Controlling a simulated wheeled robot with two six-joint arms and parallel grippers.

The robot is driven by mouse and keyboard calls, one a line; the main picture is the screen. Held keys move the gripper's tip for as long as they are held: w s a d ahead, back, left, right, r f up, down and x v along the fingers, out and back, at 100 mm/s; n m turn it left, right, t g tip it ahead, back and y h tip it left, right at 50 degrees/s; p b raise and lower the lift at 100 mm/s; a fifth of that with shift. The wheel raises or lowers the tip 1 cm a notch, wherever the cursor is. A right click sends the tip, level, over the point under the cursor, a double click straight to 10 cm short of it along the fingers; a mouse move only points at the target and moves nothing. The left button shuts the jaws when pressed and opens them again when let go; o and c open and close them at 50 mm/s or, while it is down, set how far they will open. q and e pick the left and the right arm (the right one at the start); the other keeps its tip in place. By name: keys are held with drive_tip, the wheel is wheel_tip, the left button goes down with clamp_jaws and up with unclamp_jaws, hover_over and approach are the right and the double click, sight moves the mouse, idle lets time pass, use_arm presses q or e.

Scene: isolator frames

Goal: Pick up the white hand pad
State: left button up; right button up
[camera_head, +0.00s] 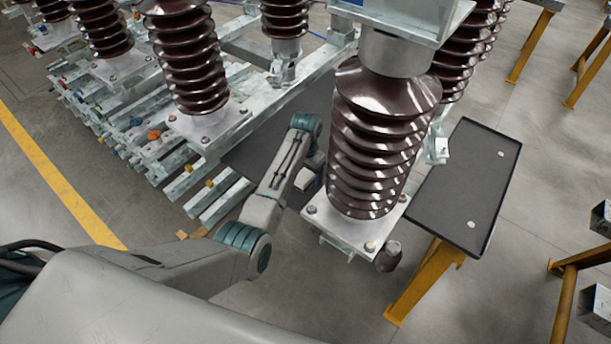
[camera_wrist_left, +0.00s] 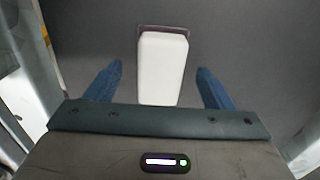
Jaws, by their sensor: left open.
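The white hand pad (camera_wrist_left: 162,75) lies on a dark grey surface (camera_wrist_left: 235,40) in the left wrist view, with a thin dark reddish edge at its far end. My left gripper (camera_wrist_left: 159,68) is open. Its two blue fingers stand on either side of the pad, with a visible gap on each side. I cannot tell how far the fingertips are above the surface. In the head view my left arm reaches in behind a large brown insulator (camera_head: 375,130), which hides the fingers and the pad. My right gripper is not in view.
The insulator's metal base plate (camera_head: 340,228) is close to my left forearm. Metal frames with more ribbed insulators (camera_head: 190,65) stand at the back left. A dark tray table (camera_head: 455,190) on yellow legs stands to the right. A yellow floor line (camera_head: 60,180) runs at the left.

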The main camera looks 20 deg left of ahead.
use_arm(q)
drive_tip(key=shift+f, duration=0.65)
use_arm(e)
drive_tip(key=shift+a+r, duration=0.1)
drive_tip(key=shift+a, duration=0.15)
use_arm(q)
drive_tip(key=c, duration=1.1)
drive_tip(key=shift+o, duration=0.2)
